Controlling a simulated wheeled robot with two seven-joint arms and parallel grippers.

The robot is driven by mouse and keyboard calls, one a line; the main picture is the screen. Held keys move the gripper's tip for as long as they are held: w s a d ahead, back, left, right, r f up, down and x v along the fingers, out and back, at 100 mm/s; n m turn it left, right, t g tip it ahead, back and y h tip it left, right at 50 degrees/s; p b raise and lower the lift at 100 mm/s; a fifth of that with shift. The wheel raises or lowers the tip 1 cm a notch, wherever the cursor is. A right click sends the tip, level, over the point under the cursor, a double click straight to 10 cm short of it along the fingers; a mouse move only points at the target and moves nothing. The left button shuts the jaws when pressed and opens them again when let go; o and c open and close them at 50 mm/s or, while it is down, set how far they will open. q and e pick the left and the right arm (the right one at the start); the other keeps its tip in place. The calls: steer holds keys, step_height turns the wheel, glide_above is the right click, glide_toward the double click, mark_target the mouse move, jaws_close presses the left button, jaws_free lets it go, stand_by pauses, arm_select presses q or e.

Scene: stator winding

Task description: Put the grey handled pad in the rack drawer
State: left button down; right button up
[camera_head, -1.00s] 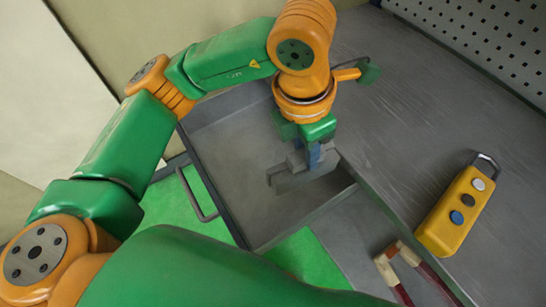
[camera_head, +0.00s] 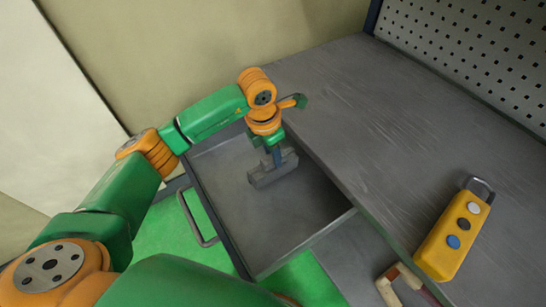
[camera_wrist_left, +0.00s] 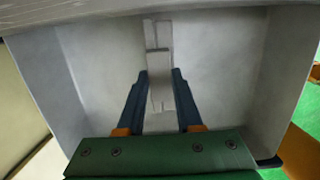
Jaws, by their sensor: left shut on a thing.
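The grey handled pad (camera_head: 273,171) is in the open rack drawer (camera_head: 215,190), towards its back left part in the head view. My left gripper (camera_head: 276,152) points down into the drawer and is shut on the pad. In the left wrist view the pad (camera_wrist_left: 158,68) lies between the two dark fingers (camera_wrist_left: 160,80), with the drawer floor and walls around it. I cannot tell whether the pad touches the drawer floor. My right gripper is not in view.
A yellow control box (camera_head: 456,232) with round buttons lies on the grey bench top (camera_head: 400,130). A red-and-cream handled item (camera_head: 400,285) is near the bottom edge. A perforated panel (camera_head: 480,55) stands at the back right. The drawer's right part is clear.

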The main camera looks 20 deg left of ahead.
arm_select(q)
step_height(320, 180, down, 2)
steer(key=shift+f, duration=0.1)
steer(key=shift+d, duration=0.1)
steer(key=c, duration=1)
jaws_free()
steer(key=shift+f, duration=0.2)
steer(key=o, duration=0.4)
steer(key=shift+s, duration=0.1)
steer(key=shift+r, duration=0.25)
steer(key=r, duration=0.4)
steer(key=s+r, duration=0.1)
steer(key=r, duration=0.3)
steer(key=a+r, duration=0.1)
steer(key=r, duration=0.3)
steer(key=shift+s, duration=0.2)
